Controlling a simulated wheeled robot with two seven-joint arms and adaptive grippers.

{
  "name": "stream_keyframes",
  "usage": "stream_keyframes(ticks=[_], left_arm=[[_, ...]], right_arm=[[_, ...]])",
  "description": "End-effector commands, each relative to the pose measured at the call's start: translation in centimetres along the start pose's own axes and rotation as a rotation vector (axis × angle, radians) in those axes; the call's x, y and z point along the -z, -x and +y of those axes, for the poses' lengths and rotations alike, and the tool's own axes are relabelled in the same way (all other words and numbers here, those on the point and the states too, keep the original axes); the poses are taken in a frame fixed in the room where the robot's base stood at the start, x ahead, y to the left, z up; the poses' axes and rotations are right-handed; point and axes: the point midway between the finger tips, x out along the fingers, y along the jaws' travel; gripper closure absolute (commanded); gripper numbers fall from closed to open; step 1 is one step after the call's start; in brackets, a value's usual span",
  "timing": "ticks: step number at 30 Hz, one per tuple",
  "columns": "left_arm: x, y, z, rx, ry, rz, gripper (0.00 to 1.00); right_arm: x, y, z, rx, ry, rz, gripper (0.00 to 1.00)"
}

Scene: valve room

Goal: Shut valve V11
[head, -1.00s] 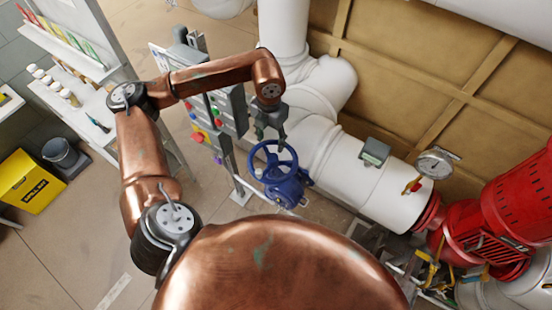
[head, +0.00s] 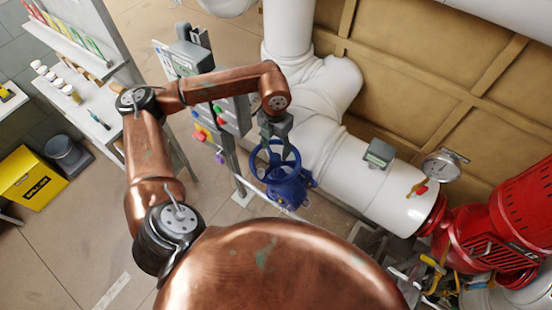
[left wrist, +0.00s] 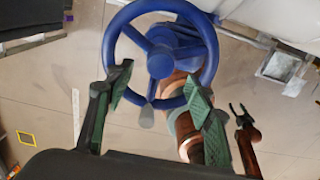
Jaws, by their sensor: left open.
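A blue valve handwheel (head: 257,170) sits on a blue valve body (head: 288,190) beside the white pipe. No V11 label is readable. My left gripper (head: 278,146) is above the wheel and overlaps its upper part. In the left wrist view, the wheel (left wrist: 110,42) faces the camera, with spokes, a hub and a small grey knob at its lower rim. The left gripper (left wrist: 160,88) is open there, its green-padded fingers either side of the wheel's lower part. Contact cannot be told. My right gripper (left wrist: 240,112) shows small at the right, fingers apart, away from the wheel.
A control panel (head: 228,112) with coloured buttons stands left of the wheel. The white pipe (head: 345,170) runs close on the right, with a gauge (head: 440,166) and red machine (head: 500,225) beyond. A yellow box (head: 32,180) stands far left. Floor between is clear.

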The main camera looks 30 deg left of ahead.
Motion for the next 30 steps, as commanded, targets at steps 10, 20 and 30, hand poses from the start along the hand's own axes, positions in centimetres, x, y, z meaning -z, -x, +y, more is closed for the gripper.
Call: stream_keyframes(ticks=[10,20,30], left_arm=[[0.0,-0.1,0.0,0.001,0.450,0.000,0.51],[0.0,0.0,0.0,0.000,0.714,0.001,0.51],[0.0,0.0,0.0,0.000,1.165,0.000,0.51]], right_arm=[[-0.1,-1.1,-0.4,0.004,-0.002,0.000,0.51],[-0.2,-1.3,-0.2,0.002,-0.001,-0.002,0.51],[-0.5,-1.6,0.2,-0.002,0.001,-0.004,0.51]])
